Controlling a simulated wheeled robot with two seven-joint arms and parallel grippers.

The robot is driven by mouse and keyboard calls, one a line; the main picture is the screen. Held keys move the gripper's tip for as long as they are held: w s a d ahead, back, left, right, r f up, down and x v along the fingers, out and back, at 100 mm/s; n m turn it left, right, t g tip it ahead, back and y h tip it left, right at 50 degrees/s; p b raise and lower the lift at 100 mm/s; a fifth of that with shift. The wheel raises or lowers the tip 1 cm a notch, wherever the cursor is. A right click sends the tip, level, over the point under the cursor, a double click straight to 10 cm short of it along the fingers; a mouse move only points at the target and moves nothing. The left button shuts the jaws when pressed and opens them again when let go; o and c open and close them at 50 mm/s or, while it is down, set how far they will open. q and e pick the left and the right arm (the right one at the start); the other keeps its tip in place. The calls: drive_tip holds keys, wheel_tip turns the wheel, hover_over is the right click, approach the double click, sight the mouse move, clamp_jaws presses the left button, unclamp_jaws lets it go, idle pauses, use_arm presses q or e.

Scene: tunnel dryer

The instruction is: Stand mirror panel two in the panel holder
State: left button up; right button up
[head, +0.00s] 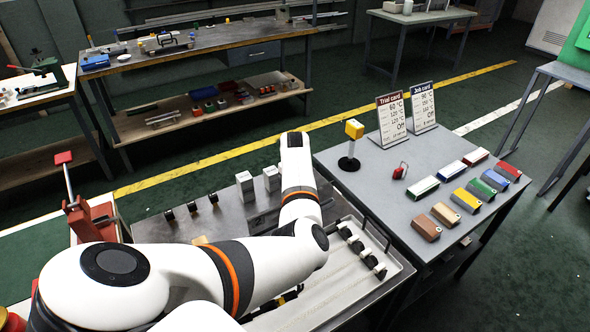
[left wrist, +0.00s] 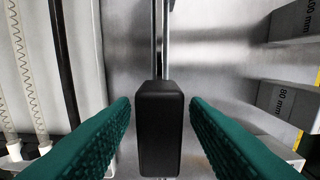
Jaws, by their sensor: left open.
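In the left wrist view, my left gripper (left wrist: 160,130) is open. Its two teal ribbed fingers stand either side of a black block (left wrist: 160,115), with a gap on each side. A thin bright metal strip runs away from the block; I cannot tell whether they belong to mirror panel two. In the head view my left arm reaches over the metal bench, and its fingers are hidden. Several small black pieces (head: 192,207) stand on the bench left of the arm. I cannot pick out the panel holder for certain. My right gripper is not in view.
Grey blocks marked 100 mm (left wrist: 296,22) and 80 mm (left wrist: 284,108) stand right of my fingers. A pale tray (head: 318,300) lies beneath my arm. The right-hand table (head: 350,190) holds coloured blocks, a yellow-topped post (head: 354,130) and two cards (head: 391,118).

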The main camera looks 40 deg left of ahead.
use_arm(q)
wheel_tip(320, 180, up, 10)
drive_tip(key=shift+r+b, duration=0.15)
drive_tip(key=shift+b, duration=0.6)
drive_tip(key=shift+s, duration=0.1)
